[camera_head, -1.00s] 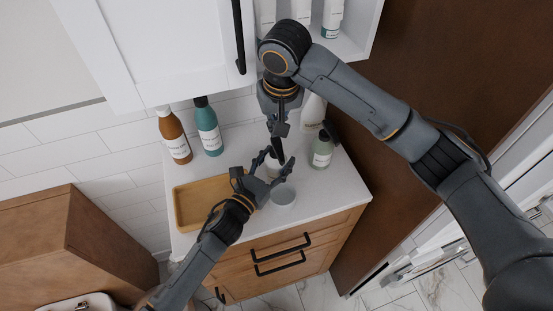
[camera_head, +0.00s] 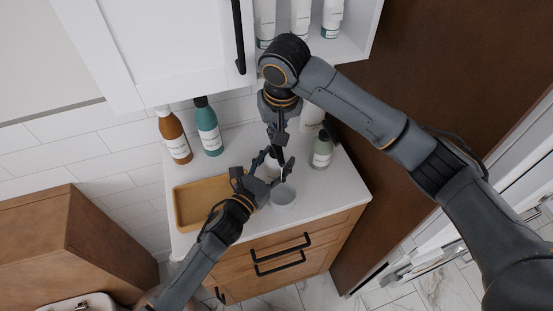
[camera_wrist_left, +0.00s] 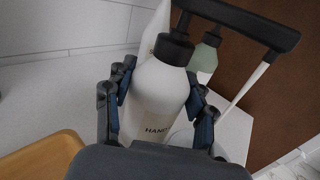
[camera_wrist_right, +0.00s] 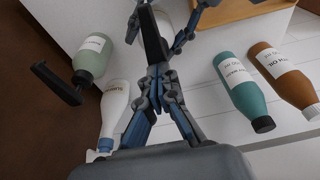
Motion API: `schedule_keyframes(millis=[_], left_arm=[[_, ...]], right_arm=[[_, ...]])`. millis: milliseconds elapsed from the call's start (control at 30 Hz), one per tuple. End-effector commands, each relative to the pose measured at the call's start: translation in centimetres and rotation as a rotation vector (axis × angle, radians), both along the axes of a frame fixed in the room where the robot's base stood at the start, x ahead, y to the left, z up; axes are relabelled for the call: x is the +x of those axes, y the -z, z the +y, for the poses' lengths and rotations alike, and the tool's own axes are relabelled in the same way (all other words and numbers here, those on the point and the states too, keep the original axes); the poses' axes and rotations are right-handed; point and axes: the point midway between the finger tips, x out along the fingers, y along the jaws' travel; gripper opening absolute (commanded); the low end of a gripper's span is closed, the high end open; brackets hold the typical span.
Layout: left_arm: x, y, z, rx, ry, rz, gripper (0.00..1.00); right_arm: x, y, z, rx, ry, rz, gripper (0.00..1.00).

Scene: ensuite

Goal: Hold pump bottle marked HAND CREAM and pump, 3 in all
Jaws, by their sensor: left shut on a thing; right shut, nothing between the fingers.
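The white pump bottle (camera_wrist_left: 158,100), its label showing "HAND", stands upright between the fingers of my left gripper (camera_wrist_left: 160,85), which is shut on its body. In the head view my left gripper (camera_head: 270,174) hides most of the bottle. Its black pump head (camera_wrist_left: 240,22) points right, and a thin pale stream (camera_wrist_left: 247,88) runs down from the nozzle tip. A pale cup (camera_head: 283,196) stands on the counter beside the left gripper. My right gripper (camera_head: 276,143) is shut and empty, pointing down over the pump; in its wrist view its fingertips (camera_wrist_right: 157,72) meet at the black pump head (camera_wrist_right: 153,35).
A wooden tray (camera_head: 181,212) lies left on the white counter (camera_head: 335,190). A brown bottle (camera_head: 175,135) and a teal bottle (camera_head: 208,128) stand behind. A green pump bottle (camera_head: 321,152) and a white bottle (camera_wrist_right: 115,105) stand close to the right. A cabinet (camera_head: 165,45) overhangs the counter.

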Motion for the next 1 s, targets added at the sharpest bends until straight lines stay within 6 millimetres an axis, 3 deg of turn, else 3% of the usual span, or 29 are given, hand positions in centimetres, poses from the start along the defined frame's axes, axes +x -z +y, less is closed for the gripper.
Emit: schedule_keyframes(millis=[200,467,1000], left_arm=[[-0.1,0.1,0.0,0.001,0.001,0.0,0.0],[-0.1,0.1,-0.1,0.001,0.002,-0.001,0.0],[-0.1,0.1,-0.1,0.0,0.002,0.0,0.0]], right_arm=[[-0.1,1.1,-0.1,-0.003,0.001,0.004,0.0],[-0.1,1.1,-0.1,-0.004,0.002,0.005,0.0],[0.0,-1.8,-0.1,-0.003,0.001,0.003,0.0]])
